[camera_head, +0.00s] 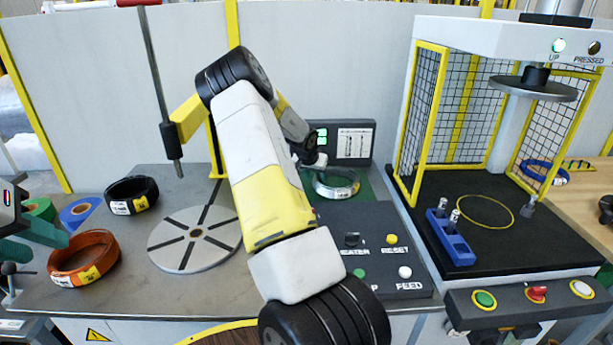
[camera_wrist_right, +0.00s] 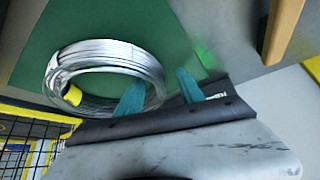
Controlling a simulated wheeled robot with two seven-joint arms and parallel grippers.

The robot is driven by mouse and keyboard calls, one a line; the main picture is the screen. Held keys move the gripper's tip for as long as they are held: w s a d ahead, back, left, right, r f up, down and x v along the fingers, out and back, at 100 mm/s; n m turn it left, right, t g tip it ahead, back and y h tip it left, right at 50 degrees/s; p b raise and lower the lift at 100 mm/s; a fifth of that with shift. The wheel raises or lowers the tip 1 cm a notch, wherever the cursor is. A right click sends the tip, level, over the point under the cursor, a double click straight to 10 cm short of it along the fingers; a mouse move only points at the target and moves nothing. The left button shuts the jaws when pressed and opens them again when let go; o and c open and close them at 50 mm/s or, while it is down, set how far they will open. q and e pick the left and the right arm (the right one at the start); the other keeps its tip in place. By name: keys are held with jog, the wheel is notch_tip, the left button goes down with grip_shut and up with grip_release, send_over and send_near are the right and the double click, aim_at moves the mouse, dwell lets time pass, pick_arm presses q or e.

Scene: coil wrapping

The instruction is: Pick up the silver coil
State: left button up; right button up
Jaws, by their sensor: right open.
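The silver coil (camera_head: 345,191) lies on a green mat behind the dark control panel in the head view. In the right wrist view the silver coil (camera_wrist_right: 92,52) shows close up, with a yellow tag on its rim. My right gripper (camera_wrist_right: 160,88) is open, with its two teal fingers apart. One finger overlaps the coil's rim in that view and the other is outside the coil. The wire does not look clamped. My left gripper (camera_head: 42,232) is at the left edge, cut off by the frame, near the orange coil; its opening is unclear.
A black coil (camera_head: 132,196) and an orange coil (camera_head: 84,258) lie on the grey table left of a slotted disc (camera_head: 194,240). A control panel (camera_head: 372,250) stands in front of the silver coil. A caged press (camera_head: 500,150) with a blue block (camera_head: 450,238) is at right.

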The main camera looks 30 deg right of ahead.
jog(key=shift+d+f, duration=0.1)
jog(key=shift+f, duration=0.05)
grip_shut()
jog(key=shift+w, duration=0.1)
dwell(1.3)
